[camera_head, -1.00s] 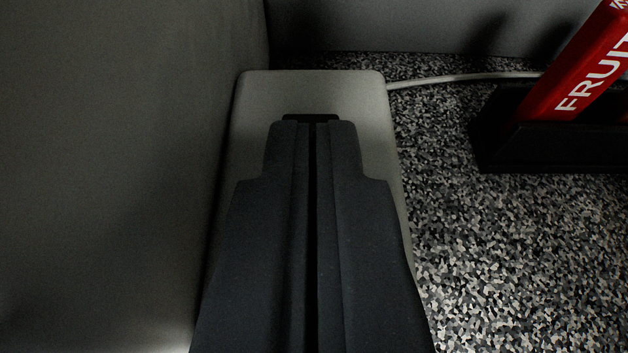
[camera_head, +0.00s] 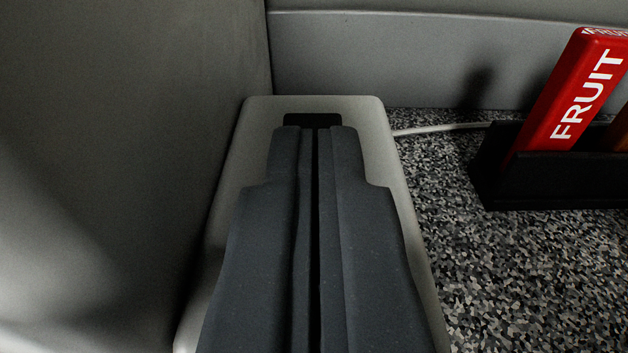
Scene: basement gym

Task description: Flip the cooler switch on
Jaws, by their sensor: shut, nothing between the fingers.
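A pale grey box with rounded corners (camera_head: 262,110), which I take to be the cooler's switch housing, lies on the speckled surface against the left wall. A small black piece (camera_head: 312,119), likely the switch, shows at its far end, just past my fingertips. My gripper (camera_head: 316,130) is shut and empty, its dark fingers together over the box and pointing at the black piece. The fingers hide the near part of the black piece and much of the box. I cannot tell whether the tips touch it or which way it is set.
A white cable (camera_head: 440,128) runs right from the box's far end. A black holder (camera_head: 560,182) with a red bar marked FRUIT (camera_head: 575,100) stands at the right. A grey wall rises at the left and back. The speckled surface (camera_head: 500,270) at front right is clear.

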